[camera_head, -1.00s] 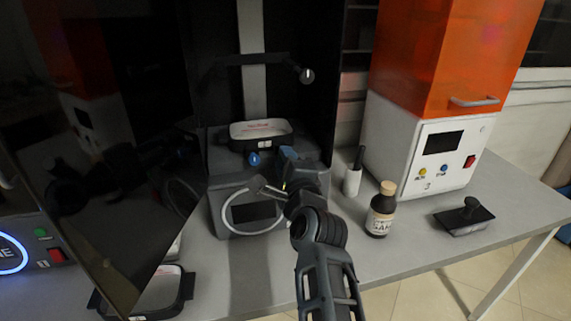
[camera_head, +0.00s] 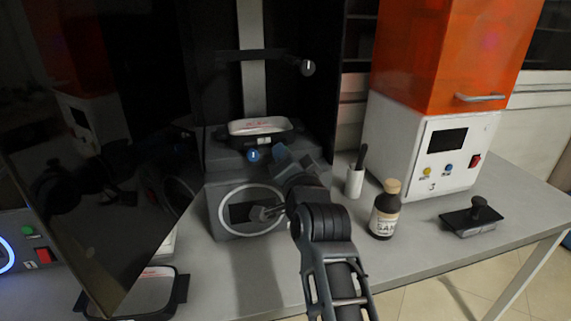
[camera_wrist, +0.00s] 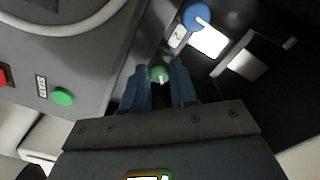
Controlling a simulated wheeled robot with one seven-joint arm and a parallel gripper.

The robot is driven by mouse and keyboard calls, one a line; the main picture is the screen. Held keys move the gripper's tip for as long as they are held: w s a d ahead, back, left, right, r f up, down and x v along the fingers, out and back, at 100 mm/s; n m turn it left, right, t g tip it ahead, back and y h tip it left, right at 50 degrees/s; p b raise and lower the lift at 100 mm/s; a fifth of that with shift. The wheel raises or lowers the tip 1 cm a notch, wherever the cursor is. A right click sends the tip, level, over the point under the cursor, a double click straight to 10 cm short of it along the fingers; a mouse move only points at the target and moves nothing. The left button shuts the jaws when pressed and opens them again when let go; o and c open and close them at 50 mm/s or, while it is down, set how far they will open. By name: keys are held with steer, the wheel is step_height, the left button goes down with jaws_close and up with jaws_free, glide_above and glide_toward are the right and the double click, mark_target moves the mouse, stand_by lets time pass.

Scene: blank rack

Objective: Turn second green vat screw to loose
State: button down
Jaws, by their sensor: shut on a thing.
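In the wrist view, the green screw (camera_wrist: 160,74), a round knob with a pale mark, sits between the two blue fingers of my gripper (camera_wrist: 160,88). My gripper is shut on it. The blue screw (camera_wrist: 197,16) with a white mark stands beyond it, apart from the fingers. In the head view, my gripper (camera_head: 280,152) is at the right front of the vat (camera_head: 262,141) on the dark printer, and the green screw is hidden there. The blue screw also shows in the head view (camera_head: 253,155), at the vat's front, left of my gripper.
The printer's front has a green button (camera_wrist: 62,96) and a red switch (camera_wrist: 4,76). A dark bottle (camera_head: 385,212) and a white container (camera_head: 355,181) stand to the right. An orange-hooded printer (camera_head: 425,150) and a black platform (camera_head: 470,220) are farther right. A dark panel fills the left.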

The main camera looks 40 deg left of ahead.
steer(key=n, duration=0.1)
steer(key=n+b, duration=0.1)
steer(key=n, duration=0.1)
steer(key=n+b, duration=0.1)
steer(key=shift+f+n, duration=0.3)
steer(key=n+b, duration=0.1)
steer(key=n, duration=0.3)
steer(key=shift+n, duration=0.4)
steer(key=c, duration=0.9)
jaws_free()
steer(key=shift+r, duration=0.15)
steer(key=v, duration=0.7)
steer(key=shift+s+d, duration=0.2)
steer(key=shift+d, duration=0.1)
